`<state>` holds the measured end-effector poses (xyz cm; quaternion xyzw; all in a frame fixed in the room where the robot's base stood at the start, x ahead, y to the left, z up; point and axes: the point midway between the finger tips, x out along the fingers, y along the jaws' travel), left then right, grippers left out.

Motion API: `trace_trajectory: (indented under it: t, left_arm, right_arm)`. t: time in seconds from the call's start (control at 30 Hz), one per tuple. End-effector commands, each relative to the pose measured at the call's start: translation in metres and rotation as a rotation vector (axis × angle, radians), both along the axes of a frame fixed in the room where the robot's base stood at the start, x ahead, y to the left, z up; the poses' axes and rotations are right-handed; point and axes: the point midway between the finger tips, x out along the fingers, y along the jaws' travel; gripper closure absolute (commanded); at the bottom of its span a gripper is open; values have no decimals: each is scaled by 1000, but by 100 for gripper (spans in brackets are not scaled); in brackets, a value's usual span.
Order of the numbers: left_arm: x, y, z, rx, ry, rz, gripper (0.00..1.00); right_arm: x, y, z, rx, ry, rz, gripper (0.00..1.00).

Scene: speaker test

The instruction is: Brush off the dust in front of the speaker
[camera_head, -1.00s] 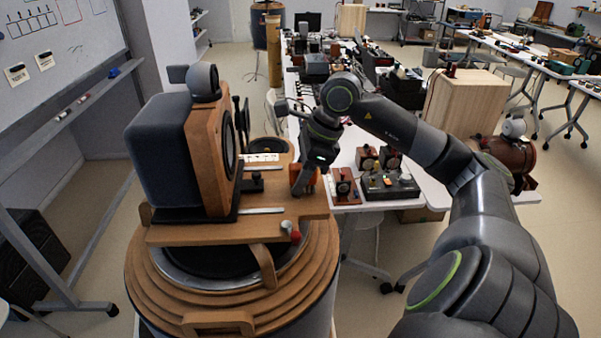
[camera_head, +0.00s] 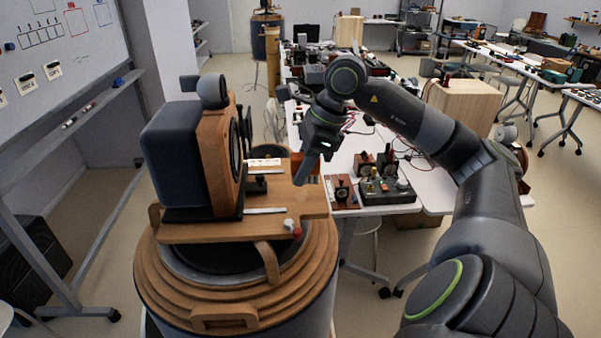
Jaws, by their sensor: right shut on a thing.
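The speaker (camera_head: 216,165) has a dark blue-grey cabinet and a wooden front that faces right. It stands upright on a wooden board (camera_head: 285,228) on top of a round wooden-rimmed stand (camera_head: 290,285). My right gripper (camera_head: 318,152) is to the right of the speaker, above the board's right end. It is shut on a slim grey thing, likely the brush (camera_head: 306,170), which points down and to the left. The brush's tip is close to the board's right part; I cannot tell whether it touches. No dust can be made out. My left gripper is not in view.
A small dark block and metal strips (camera_head: 265,211) lie on the board in front of the speaker, with a red-tipped knob (camera_head: 297,231) at its near edge. A white table (camera_head: 432,200) with small devices (camera_head: 385,185) stands to the right. A whiteboard (camera_head: 60,45) is at left.

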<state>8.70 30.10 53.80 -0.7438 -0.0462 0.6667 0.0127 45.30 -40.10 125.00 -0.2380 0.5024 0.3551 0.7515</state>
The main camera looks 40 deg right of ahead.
Motion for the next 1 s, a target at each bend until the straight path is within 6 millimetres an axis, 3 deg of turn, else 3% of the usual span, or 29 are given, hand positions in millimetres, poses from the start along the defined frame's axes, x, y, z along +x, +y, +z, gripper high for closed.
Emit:
trace_trajectory:
  t: [0.1, 0.3, 0.83, 1.0]
  left_arm:
    - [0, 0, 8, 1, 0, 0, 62]
    - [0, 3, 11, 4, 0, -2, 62]
    - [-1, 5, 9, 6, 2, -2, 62]
    - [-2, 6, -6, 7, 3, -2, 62]
  right_arm:
    - [-1, -1, 13, 0, 0, -1, 96]
    - [-2, -2, 21, 0, 1, -2, 96]
    - [-2, -2, 20, 0, 0, -1, 96]
    - [-2, -1, 5, 0, 0, -1, 96]
